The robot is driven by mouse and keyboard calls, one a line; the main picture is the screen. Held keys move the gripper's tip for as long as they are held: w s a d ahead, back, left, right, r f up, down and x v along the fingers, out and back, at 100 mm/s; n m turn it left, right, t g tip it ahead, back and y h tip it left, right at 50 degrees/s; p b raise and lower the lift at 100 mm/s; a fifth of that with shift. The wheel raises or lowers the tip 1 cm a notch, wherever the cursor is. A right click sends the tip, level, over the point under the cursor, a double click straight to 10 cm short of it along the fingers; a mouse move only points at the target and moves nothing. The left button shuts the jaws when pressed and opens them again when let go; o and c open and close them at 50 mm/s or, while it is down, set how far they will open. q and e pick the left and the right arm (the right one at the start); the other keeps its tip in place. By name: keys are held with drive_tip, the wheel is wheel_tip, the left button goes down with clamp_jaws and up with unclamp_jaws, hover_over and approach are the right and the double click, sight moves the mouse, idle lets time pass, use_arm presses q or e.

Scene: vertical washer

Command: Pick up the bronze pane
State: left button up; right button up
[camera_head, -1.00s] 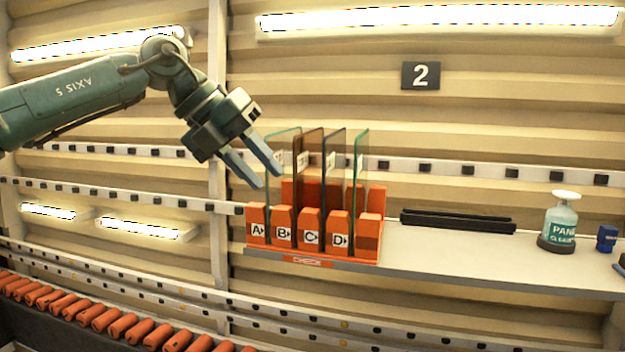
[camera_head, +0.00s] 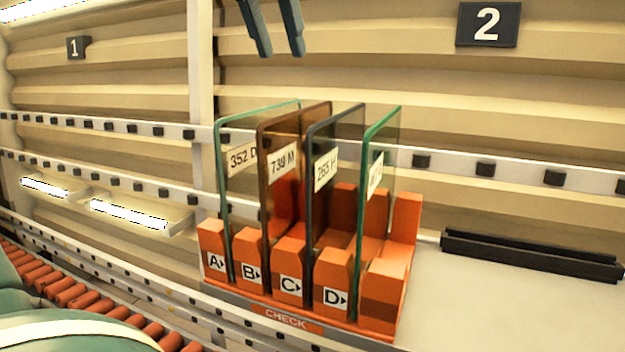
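The bronze pane (camera_head: 268,205) stands upright in the orange rack (camera_head: 380,312), second from the left, with a label reading about "739 M". A clear green-edged pane (camera_head: 221,190) stands to its left. A dark grey pane (camera_head: 335,190) and another green-edged pane (camera_head: 383,150) stand to its right. The rack's front blocks carry the letters A to D. My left gripper (camera_head: 281,55) shows only its two fingers at the top edge, apart and with nothing between them. It is above the panes and touches none. My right gripper is not in view.
The rack stands on a white shelf (camera_head: 480,310) with a "CHECK" label at its front. A black slotted holder (camera_head: 530,257) lies to the right. An orange roller conveyor (camera_head: 75,290) runs at the lower left. The panes stand close together.

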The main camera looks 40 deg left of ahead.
use_arm(q)
hover_over(303, 117)
drive_tip(key=s, duration=0.3)
wheel_tip(303, 117, down, 6)
drive_tip(key=shift+w+d+r, duration=0.1)
drive_tip(key=shift+d+r, duration=0.05)
drive_tip(key=shift+r, duration=0.1)
drive_tip(key=p+x, duration=0.1)
drive_tip(key=x, duration=0.4)
drive_tip(key=shift+w+f, duration=0.1)
drive_tip(key=shift+w, duration=0.25)
drive_tip(key=shift+w+f, duration=0.15)
drive_tip(key=shift+f, duration=0.2)
drive_tip(key=shift+f, duration=0.2)
clamp_jaws()
idle(0.7)
drive_tip(key=shift+r, duration=0.1)
